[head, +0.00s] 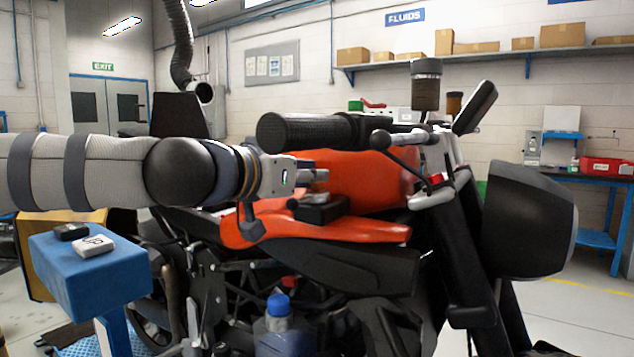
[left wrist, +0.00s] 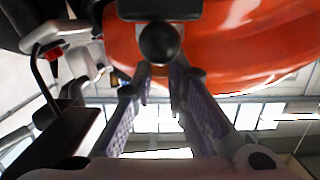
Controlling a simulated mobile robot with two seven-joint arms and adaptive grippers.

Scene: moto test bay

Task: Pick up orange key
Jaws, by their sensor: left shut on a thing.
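My left gripper (head: 312,180) reaches in from the left over the orange motorcycle (head: 362,180). It is shut on the orange key, which is mostly hidden between the fingers. A small orange patch of the key (left wrist: 160,72) shows between the fingertips in the left wrist view. A black round knob covers part of the fingertips there. Just below the gripper, a black block (head: 322,210) sits on the orange bodywork. My right gripper is not in view.
The handlebar grip (head: 300,132) stands close above the gripper. A blue stand (head: 90,270) at left carries a black box (head: 71,231) and a white box (head: 92,246). A blue-capped bottle (head: 279,325) is low in front. A shelf with cartons hangs behind.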

